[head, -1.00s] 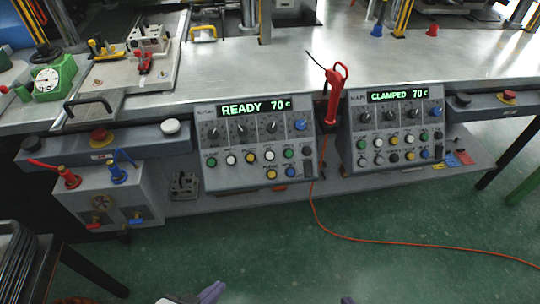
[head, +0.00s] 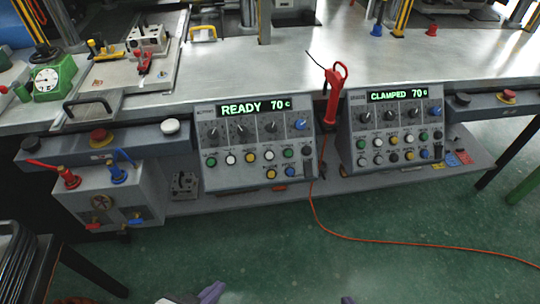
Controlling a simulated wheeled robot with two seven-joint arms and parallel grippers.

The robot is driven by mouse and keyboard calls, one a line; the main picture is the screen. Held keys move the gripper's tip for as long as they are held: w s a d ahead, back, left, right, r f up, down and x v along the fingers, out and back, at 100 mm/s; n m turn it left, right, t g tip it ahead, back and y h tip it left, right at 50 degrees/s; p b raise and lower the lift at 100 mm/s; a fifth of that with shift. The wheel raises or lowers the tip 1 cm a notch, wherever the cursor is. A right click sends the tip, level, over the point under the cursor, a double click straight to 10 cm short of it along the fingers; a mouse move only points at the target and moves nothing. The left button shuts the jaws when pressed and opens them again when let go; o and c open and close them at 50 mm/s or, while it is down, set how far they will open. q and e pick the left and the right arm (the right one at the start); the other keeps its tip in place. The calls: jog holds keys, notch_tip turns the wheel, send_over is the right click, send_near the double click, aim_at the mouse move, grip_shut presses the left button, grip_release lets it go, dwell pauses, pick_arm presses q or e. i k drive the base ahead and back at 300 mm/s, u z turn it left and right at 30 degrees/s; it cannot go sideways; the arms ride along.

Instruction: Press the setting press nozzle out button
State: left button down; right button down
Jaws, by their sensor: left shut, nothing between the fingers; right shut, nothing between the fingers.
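Two grey control panels hang at the bench front. The left panel (head: 222,135) reads READY 70 C and the right panel (head: 372,115) reads CLAMPED 70 C. Each has dark knobs, a blue knob and rows of coloured buttons. The button labels are too small to read, so I cannot tell which is nozzle out.
A red tool (head: 333,95) stands between the panels, its orange cable (head: 400,241) trailing across the green floor. A grey valve box (head: 107,197) with red and blue handles is at left. The space before the panels is clear.

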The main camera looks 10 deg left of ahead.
aim_at(269, 154)
jog(key=k, duration=0.5)
jog(key=z, duration=1)
jog(key=i, duration=0.7)
jog(key=u, duration=1)
